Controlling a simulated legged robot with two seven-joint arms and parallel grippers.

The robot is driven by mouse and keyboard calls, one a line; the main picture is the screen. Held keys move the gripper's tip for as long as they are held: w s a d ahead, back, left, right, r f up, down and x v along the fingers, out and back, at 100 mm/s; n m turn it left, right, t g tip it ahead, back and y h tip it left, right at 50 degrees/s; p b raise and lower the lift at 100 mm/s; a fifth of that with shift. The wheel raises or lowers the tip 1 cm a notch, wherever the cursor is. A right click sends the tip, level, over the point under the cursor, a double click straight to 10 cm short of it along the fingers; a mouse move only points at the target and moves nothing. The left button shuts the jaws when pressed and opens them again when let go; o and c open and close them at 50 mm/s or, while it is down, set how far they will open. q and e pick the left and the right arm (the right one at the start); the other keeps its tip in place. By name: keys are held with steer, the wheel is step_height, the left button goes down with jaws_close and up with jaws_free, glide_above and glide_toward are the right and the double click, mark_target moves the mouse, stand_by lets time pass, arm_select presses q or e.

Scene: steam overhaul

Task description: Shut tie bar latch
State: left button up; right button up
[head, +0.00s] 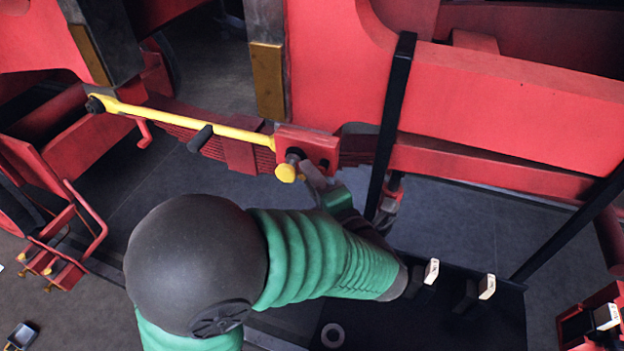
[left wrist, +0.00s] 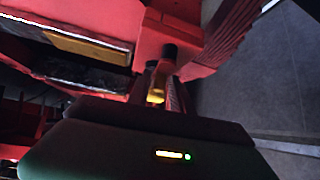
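The yellow tie bar (head: 190,120) runs from a dark pivot at the left to a red latch block (head: 318,146) on the red frame. A black handle (head: 200,138) sticks out from the bar. A yellow knob (head: 286,172) hangs at the front of the block; a yellow piece there also shows in the left wrist view (left wrist: 156,92), below a dark round pin. My left gripper (head: 308,172) is right at the knob, its fingertips close to it. Contact and the finger gap are hard to see. My right gripper is not in view.
A black tray (head: 425,325) with upright black posts (head: 392,120) stands at the lower right, holding small white-tipped pieces and a ring. Red beams (head: 520,100) fill the upper right. A red bracket (head: 85,225) is at the left. Grey floor lies under the bar.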

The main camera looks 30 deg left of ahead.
arm_select(q)
steer(key=shift+o, duration=1)
steer(key=shift+a, duration=0.1)
